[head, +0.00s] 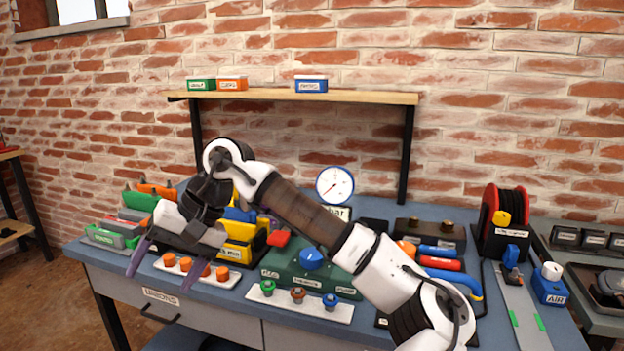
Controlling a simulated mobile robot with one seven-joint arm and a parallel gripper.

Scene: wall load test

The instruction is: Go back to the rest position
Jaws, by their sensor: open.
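My gripper (165,268) shows at the left of the head view, its two purple fingers spread apart and pointing down. Nothing is between them. It hangs at the front left of the blue workbench (95,262), in front of a white strip with orange knobs (196,269). My white and brown arm reaches from the lower right across the middle of the bench. The arm hides part of a green box with a blue knob (311,258) and some of the yellow bins (236,250).
A wooden shelf (370,97) carries small green, orange and blue boxes. A round gauge (334,186) stands below it. A red reel (490,222) stands at the right. Colored tools and a strip with several knobs (265,301) crowd the bench. Open air lies above the arm.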

